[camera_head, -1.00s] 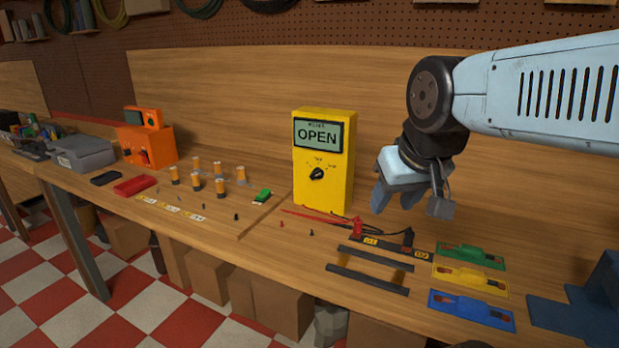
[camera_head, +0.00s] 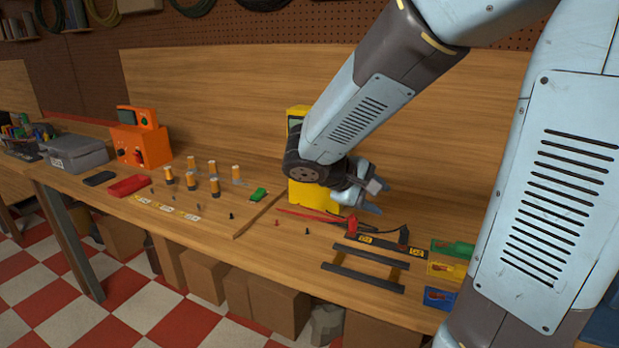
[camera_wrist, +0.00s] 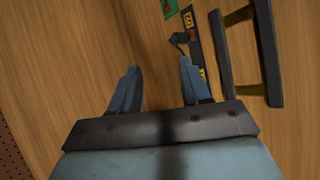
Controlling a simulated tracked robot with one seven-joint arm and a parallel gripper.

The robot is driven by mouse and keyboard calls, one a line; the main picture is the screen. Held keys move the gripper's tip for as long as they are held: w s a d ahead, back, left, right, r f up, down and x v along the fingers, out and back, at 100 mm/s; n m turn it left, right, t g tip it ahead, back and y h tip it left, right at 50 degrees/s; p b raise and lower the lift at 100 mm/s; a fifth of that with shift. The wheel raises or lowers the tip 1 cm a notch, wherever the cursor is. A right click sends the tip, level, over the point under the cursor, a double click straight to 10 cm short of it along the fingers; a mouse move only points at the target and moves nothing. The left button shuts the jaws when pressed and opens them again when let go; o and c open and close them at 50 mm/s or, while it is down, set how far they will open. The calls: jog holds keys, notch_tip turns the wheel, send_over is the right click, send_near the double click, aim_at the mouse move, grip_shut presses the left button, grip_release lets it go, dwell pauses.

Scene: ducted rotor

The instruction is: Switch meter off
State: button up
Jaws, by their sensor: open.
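The yellow meter (camera_head: 301,194) stands upright on the bench against the wooden backboard. My arm covers most of its front, so its display and dial are hidden now. My gripper (camera_head: 376,197) is in front of the meter's right side, above the bench, apart from the probes. In the wrist view my gripper (camera_wrist: 155,88) is open, with its two fingers apart and only bare wood between them. The meter does not show in the wrist view.
A red probe (camera_head: 352,225) and a black probe (camera_head: 403,236) stand at a dark strip right of the meter. Dark rails (camera_head: 362,277) lie nearer the front edge. Orange-capped cylinders (camera_head: 214,187) and an orange device (camera_head: 140,136) are to the left.

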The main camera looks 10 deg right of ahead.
jog(key=w+a+f+n+t+h, duration=0.1)
jog(key=w+a+f+n+t, duration=0.2)
jog(key=w+a+n+t, duration=0.45)
jog(key=w+a+f+n+t, duration=0.35)
jog(key=w+a, duration=0.35)
jog(key=a, duration=0.3)
jog(key=x, duration=1.4)
jog(key=shift+r+t, duration=0.3)
jog(key=shift+r, duration=0.15)
jog(key=shift+a, duration=0.1)
jog(key=shift+c, duration=0.4)
grip_shut()
